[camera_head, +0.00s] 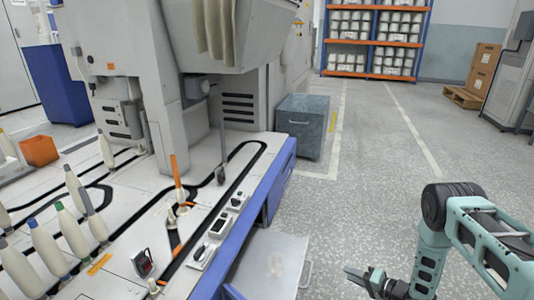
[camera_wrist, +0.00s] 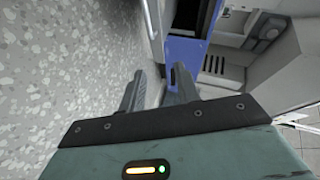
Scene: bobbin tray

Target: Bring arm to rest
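My arm (camera_head: 433,240) is at the lower right in the head view, bent and held over the open floor to the right of the machine. My gripper (camera_head: 362,280) points left, towards the machine's front side, and is apart from it. In the wrist view my gripper (camera_wrist: 158,82) has its two fingers spread, with a gap between them. Nothing is held between the fingers.
A grey tray with a handle (camera_head: 268,262) juts from the blue-sided machine table (camera_head: 262,185), left of my gripper. White bobbins (camera_head: 72,232) stand on the table. A grey cabinet (camera_head: 302,125) stands beyond. The speckled floor (camera_head: 375,165) is clear.

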